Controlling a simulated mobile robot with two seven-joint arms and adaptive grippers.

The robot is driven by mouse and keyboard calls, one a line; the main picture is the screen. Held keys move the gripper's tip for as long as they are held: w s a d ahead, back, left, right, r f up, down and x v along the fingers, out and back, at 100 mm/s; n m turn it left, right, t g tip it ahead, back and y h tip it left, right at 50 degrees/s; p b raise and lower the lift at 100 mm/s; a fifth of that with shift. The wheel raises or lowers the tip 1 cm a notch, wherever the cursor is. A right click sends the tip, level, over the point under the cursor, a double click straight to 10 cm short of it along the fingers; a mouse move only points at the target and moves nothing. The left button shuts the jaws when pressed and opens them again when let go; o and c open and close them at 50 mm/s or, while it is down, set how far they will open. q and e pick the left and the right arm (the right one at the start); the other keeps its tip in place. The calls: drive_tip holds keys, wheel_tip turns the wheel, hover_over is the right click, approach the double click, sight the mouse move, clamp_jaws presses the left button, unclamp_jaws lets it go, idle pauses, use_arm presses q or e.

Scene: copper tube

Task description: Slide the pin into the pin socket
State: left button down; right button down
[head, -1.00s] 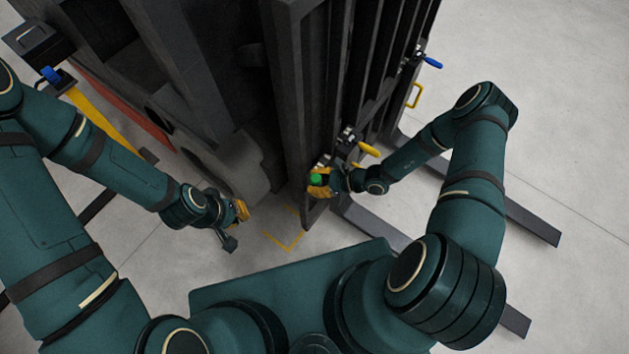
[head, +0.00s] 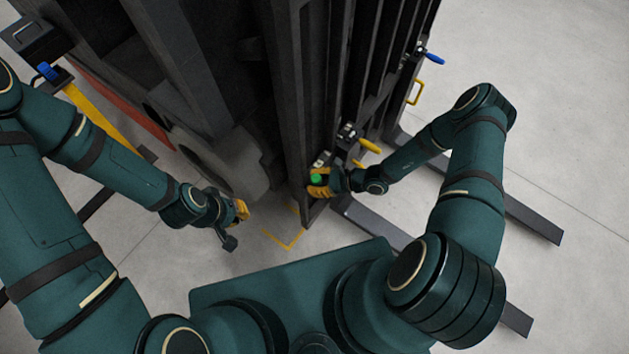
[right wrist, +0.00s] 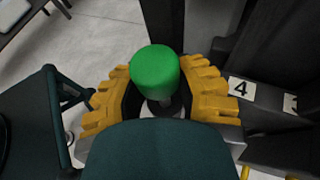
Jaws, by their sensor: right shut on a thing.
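The pin has a green cylindrical head (right wrist: 155,72) with a metal shank below it in the right wrist view. The green head (head: 316,180) also shows in the head view, beside the lower end of the dark upright panel. My right gripper (right wrist: 162,100) is shut on the pin, with yellow fingers on both sides below the green head. It also shows in the head view (head: 320,182). The pin socket cannot be made out; the pin's lower end is hidden by the gripper. My left gripper (head: 241,211) hangs apart at the left, its finger opening unclear.
A dark ribbed panel (head: 290,100) stands beside the right gripper, with a yellow-handled clamp (head: 369,146) and a blue-handled clamp (head: 434,58). A grey rounded block (head: 235,160) stands to the left. Floor in front is open.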

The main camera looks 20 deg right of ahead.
drive_tip(key=shift+f, duration=0.45)
drive_tip(key=c, duration=0.6)
unclamp_jaws()
drive_tip(key=shift+d, duration=0.1)
drive_tip(key=v, duration=1.2)
